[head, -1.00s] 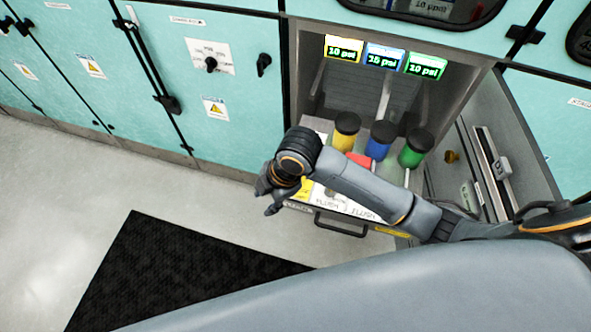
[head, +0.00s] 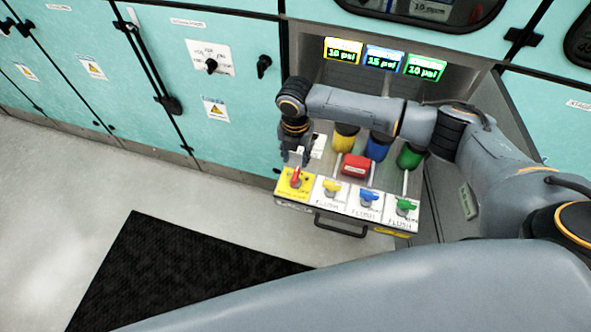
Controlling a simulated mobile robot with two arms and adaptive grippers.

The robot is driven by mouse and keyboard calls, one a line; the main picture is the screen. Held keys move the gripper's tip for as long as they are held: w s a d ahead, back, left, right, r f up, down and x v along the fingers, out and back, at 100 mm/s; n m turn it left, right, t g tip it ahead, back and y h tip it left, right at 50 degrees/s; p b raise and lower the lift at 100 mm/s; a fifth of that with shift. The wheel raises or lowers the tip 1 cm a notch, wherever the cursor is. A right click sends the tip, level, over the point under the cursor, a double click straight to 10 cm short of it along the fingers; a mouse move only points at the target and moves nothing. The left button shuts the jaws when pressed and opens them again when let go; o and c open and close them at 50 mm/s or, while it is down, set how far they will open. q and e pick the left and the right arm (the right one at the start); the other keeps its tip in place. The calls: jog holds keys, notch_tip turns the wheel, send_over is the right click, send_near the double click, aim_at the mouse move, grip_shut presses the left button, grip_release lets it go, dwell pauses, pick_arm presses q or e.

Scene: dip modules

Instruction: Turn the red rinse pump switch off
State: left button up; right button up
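The red rinse pump switch (head: 296,177) stands on a yellow plate at the left end of the pull-out panel in the head view. Its handle points up, roughly away from the panel's front edge. My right gripper (head: 296,160) hangs just above and behind the switch, fingers pointing down. The fingers look apart with nothing between them. I cannot tell whether a fingertip touches the switch. My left gripper is out of view.
Yellow (head: 331,187), blue (head: 367,197) and green (head: 405,206) flush valves sit right of the switch. A red block (head: 355,167) and coloured bottles stand behind. A drawer handle (head: 341,226) juts out in front. Three lit pressure displays (head: 384,58) hang above.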

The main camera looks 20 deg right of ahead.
aim_at(295, 174)
notch_tip(295, 174, down, 9)
jog(key=shift+r+p, duration=0.2)
jog(key=shift+p, duration=0.1)
grip_shut()
